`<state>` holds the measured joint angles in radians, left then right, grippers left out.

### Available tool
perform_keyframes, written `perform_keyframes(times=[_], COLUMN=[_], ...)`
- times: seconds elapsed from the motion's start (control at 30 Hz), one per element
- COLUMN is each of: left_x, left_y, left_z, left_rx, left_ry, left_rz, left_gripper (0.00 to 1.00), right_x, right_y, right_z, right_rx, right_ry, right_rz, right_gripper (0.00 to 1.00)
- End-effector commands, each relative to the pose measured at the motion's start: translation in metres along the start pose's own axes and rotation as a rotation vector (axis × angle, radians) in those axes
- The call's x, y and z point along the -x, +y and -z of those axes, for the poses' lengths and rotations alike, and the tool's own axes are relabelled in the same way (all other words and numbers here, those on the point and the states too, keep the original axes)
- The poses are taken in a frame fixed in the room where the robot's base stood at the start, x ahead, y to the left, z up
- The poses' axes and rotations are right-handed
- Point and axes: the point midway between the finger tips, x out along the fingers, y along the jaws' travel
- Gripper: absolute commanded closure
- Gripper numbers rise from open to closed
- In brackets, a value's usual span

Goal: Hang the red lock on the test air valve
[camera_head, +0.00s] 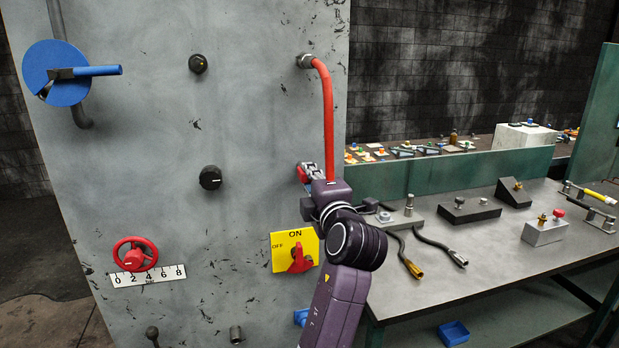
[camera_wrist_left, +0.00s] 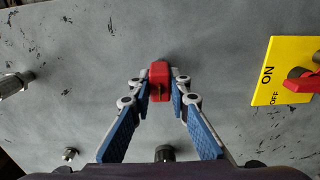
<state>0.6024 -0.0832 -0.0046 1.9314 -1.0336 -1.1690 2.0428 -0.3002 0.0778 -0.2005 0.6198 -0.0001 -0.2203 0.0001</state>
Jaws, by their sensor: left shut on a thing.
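My left gripper (camera_head: 306,172) is in front of the grey panel (camera_head: 130,200), above the yellow ON/OFF plate. It is shut on the red lock (camera_wrist_left: 160,73), which sits between its fingertips in the wrist view. In the head view only a small red part of the lock (camera_head: 301,174) shows beside the fingers. I cannot tell whether the lock touches the panel. A blue disc with a blue handle (camera_head: 58,72) is on a pipe at the panel's upper left. I cannot tell which fitting is the test air valve. My right gripper is not in view.
A red hose (camera_head: 327,110) hangs from a fitting just above my gripper. The yellow plate (camera_head: 279,253) carries a red switch. Black knobs (camera_head: 210,177) and a red handwheel (camera_head: 135,253) stick out of the panel. A workbench (camera_head: 480,270) with several devices stands at right.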

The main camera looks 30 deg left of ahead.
Motion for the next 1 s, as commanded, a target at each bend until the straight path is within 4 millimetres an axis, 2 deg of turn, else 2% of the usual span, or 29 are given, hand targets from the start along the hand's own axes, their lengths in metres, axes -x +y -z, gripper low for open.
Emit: perform_keyframes(times=[0.37, 1.0], left_x=[0.003, 0.029], left_y=[-0.001, -0.001], left_z=[0.0, 0.0], left_rx=[0.0, 0.001], left_ry=[-0.001, -0.001], left_rz=[0.0, 0.0], left_gripper=[1.0, 1.0], right_x=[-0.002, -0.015], right_y=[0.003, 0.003], right_z=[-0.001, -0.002], right_rx=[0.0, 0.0], right_ry=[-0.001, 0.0], right_rz=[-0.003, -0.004], right_gripper=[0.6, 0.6])
